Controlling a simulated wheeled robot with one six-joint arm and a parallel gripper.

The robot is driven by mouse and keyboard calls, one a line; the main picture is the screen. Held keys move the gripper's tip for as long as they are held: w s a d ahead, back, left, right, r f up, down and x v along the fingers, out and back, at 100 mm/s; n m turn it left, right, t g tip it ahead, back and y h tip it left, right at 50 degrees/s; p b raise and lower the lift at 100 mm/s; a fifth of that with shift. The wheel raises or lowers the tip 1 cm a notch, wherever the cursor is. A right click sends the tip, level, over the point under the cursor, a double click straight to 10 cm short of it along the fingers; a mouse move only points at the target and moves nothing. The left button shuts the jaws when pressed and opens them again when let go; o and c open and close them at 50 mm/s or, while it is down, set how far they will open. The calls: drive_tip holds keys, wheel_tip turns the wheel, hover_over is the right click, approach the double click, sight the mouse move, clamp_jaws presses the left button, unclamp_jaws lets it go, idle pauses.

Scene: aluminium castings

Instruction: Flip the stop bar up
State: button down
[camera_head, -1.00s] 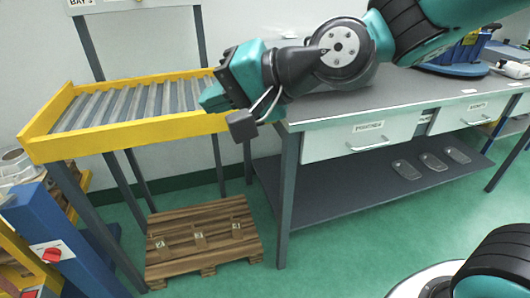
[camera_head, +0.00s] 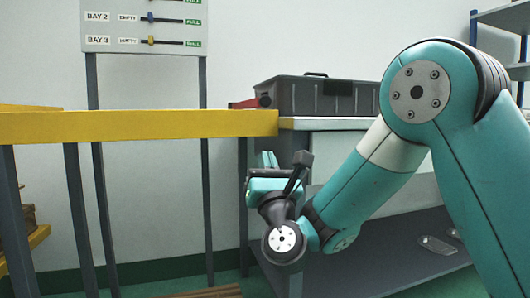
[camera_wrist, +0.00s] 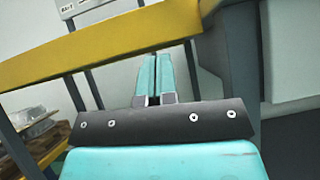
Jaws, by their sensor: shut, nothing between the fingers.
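A yellow bar (camera_head: 140,124) runs along the front of the roller stand in the head view and ends at the bench. It also crosses the wrist view (camera_wrist: 100,48). I cannot make out a separate stop bar; it may be part of this yellow edge. My gripper (camera_head: 267,159) is below the right end of the yellow bar, in front of the bench's left side, pointing up. In the wrist view its two teal fingers (camera_wrist: 156,58) are together and empty, with their tips near the bar's lower edge. I cannot tell whether they touch it.
A dark case (camera_head: 318,95) sits on the bench, with a red part (camera_head: 247,103) beside its left end. A bay board (camera_head: 143,27) with sliders stands behind the stand. A lower shelf (camera_head: 400,245) and dark legs are near my arm. Open space lies under the yellow bar.

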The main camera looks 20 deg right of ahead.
drive_tip(key=shift+d+f+m+h, duration=0.35)
drive_tip(key=shift+f+m+h, duration=0.1)
drive_tip(key=shift+m+h, duration=0.3)
drive_tip(key=p+x, duration=1)
drive_tip(key=p, duration=0.3)
drive_tip(key=shift+w+r, duration=0.15)
drive_tip(key=shift+r, duration=0.25)
drive_tip(key=shift+d+r+p, duration=0.15)
drive_tip(key=shift+r+p, duration=0.85)
drive_tip(key=shift+p, duration=0.25)
drive_tip(key=shift+w+d+r+p, duration=0.15)
drive_tip(key=shift+r+p, duration=0.35)
drive_tip(key=shift+p, duration=0.25)
drive_tip(key=shift+r, duration=0.1)
